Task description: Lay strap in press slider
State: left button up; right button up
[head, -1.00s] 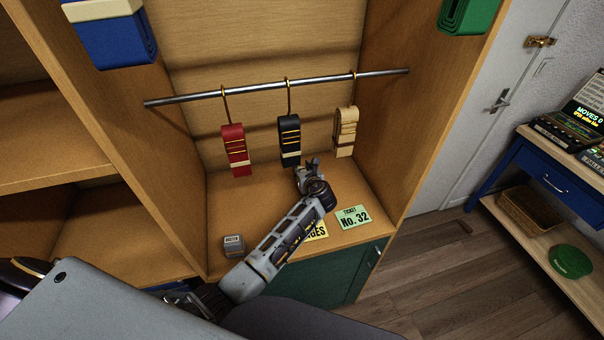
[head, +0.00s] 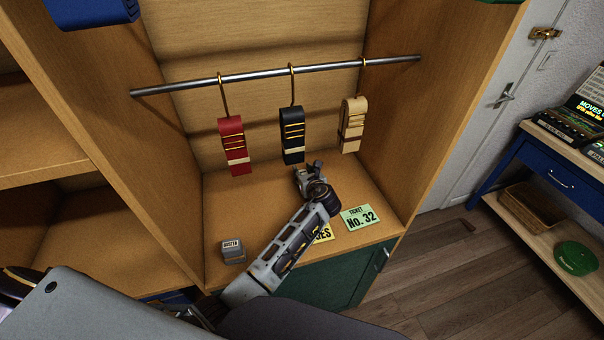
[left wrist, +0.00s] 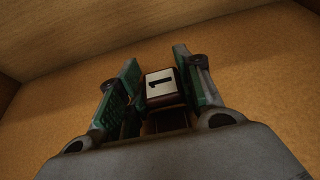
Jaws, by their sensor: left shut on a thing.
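A red folded strap (head: 233,146), a dark navy one (head: 292,135) and a cream one (head: 352,125) hang on brass hooks in the head view. My left gripper (head: 308,172) is inside the cabinet, low and close by the navy strap's lower end. In the left wrist view my left gripper (left wrist: 160,82) is shut on a small dark block (left wrist: 164,88) with a pale face marked 1. In the head view that block is too small to make out. I cannot pick out a press slider.
A metal rail (head: 275,76) crosses the wooden cabinet (head: 145,180) above my gripper. A blue-drawer desk stands at right.

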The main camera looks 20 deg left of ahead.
pick_arm(q)
jog(key=shift+d+r, duration=0.1)
jog(key=o, duration=1)
jog(key=shift+f, duration=0.2)
jog(key=shift+o, duration=0.2)
jog(key=shift+r, duration=0.15)
jog(key=shift+v, duration=6)
